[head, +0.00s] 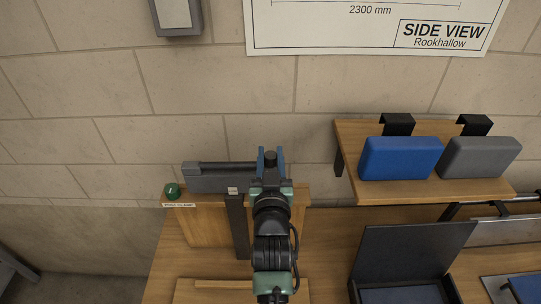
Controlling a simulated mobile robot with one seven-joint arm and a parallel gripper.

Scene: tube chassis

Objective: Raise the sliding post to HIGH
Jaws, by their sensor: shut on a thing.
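The sliding post (238,228) is a dark upright bar against a wooden board. A dark grey crossbar (215,179) sits across its top and runs right to my gripper. A small pale tag (232,190) is on the post just under the crossbar; its word is too small to read surely. My gripper (271,160) is at the crossbar's right end, its blue fingers shut on a dark handle between them. My arm hides part of the handle and the board. A green knob (173,191) stands left of the post, above a label that seems to read "POST CLAMP".
A wooden shelf (430,190) at the right holds a blue block (400,158) and a grey block (480,158), with black brackets behind. Below it is an open dark case (412,255). A stone wall (90,130) stands close behind; space above the crossbar looks clear.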

